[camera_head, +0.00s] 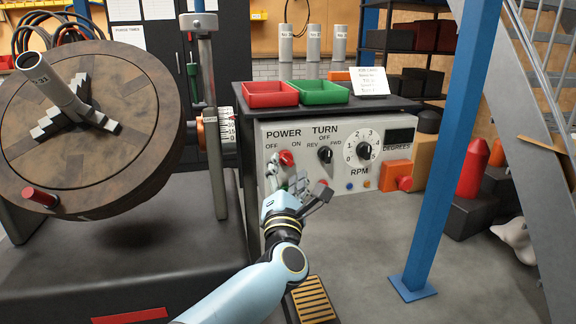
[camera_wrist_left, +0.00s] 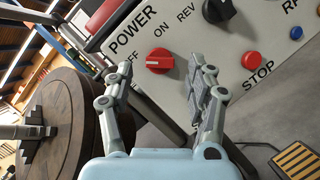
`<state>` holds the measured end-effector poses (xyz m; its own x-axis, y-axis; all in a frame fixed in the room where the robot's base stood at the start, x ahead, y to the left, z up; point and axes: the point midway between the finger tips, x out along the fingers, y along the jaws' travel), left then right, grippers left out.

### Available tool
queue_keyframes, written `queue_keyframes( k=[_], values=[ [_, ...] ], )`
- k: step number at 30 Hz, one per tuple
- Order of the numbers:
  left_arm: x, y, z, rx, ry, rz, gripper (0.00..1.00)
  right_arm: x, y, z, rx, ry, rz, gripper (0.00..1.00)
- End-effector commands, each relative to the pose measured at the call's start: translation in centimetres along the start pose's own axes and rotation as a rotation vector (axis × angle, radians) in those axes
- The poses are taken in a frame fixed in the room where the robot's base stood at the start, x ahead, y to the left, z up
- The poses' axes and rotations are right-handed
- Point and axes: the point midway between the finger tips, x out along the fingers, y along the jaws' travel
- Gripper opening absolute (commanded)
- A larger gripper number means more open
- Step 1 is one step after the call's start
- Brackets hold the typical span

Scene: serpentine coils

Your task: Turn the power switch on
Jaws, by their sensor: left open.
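The power switch is a red round knob (camera_head: 287,158) under the word POWER on the grey control panel (camera_head: 345,195), between the OFF and ON labels. In the left wrist view the knob (camera_wrist_left: 160,61) has a white mark on its OFF side. My left gripper (camera_head: 298,178) is open in front of the panel, just below the knob. In the left wrist view its fingers (camera_wrist_left: 164,78) spread to either side below the knob, with nothing between them. Contact with the knob cannot be made out. My right gripper is not in view.
A black TURN knob (camera_head: 325,155) and a black RPM dial (camera_head: 365,151) sit right of the switch. A red STOP button (camera_wrist_left: 251,60) is near the right finger. A large round wooden-faced wheel (camera_head: 85,140) stands left. A blue post (camera_head: 450,150) rises at right.

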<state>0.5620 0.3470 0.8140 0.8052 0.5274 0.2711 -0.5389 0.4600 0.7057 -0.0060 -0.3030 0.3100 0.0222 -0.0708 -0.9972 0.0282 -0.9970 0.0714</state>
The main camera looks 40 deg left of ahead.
Motion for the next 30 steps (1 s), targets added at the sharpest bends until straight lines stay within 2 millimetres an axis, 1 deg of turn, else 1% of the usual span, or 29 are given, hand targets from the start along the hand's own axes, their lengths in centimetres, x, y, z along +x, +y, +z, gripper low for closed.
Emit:
queue_keyframes(
  k=[1,3,6,15,27,28,30],
  values=[
    [0.8,0.0,0.0,0.001,-0.001,0.000,0.56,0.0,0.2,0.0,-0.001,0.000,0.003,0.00],
    [1.6,0.0,0.0,0.002,-0.002,0.000,0.56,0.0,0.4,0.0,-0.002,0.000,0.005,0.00],
    [2.2,-0.1,0.0,0.002,0.000,-0.001,0.56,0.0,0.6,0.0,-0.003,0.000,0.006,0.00],
    [2.4,-0.1,0.0,0.002,0.000,-0.001,0.56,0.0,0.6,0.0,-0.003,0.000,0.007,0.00],
    [2.3,-0.1,0.0,0.002,0.000,-0.002,0.03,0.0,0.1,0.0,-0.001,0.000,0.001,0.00],
    [2.3,-0.1,0.0,0.002,0.000,-0.002,0.01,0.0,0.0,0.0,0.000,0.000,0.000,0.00],
    [2.3,-0.1,0.0,0.002,0.000,-0.002,0.01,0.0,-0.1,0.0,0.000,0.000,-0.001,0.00]
  ],
)
